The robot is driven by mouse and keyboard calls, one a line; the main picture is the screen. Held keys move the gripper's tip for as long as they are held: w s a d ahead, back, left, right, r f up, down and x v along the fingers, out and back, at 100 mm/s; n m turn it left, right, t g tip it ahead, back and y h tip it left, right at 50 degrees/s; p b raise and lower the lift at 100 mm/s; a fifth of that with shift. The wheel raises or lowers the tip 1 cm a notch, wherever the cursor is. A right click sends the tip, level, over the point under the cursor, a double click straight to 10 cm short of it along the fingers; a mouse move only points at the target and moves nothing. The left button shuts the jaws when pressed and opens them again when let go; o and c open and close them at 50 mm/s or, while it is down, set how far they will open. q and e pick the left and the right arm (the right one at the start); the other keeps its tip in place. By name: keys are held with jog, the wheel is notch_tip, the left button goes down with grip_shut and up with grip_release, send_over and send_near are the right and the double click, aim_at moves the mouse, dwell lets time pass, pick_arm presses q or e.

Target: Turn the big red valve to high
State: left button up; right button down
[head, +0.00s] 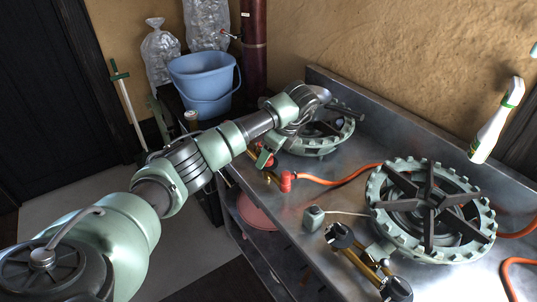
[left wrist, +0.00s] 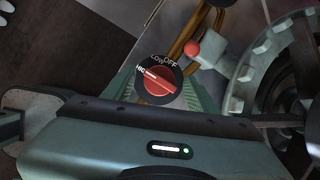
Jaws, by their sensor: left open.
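The red valve knob (left wrist: 157,82) shows in the left wrist view, with a red face in a black round dial lettered OFF, Low and what looks like the start of HIGH. A short white mark on the red face points up and left, at the HIGH lettering. My left gripper (left wrist: 162,92) is open, with a green ribbed finger on either side of the knob; I cannot tell whether they touch it. In the head view my left gripper (head: 266,158) is at the front of the far burner (head: 340,143) and hides the knob. My right gripper is not in view.
A near burner (head: 431,211) with black knobs (head: 341,236) stands on the metal counter (head: 335,187). An orange hose (head: 345,178) runs from a red fitting (head: 288,181). A spray bottle (head: 497,120) is at the right, and a blue bucket (head: 203,82) stands behind my arm.

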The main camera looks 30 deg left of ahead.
pick_arm(q)
jog(key=v, duration=0.7)
jog(key=shift+r, duration=0.35)
jog(key=shift+d+f, duration=0.1)
jog(key=shift+d, duration=0.05)
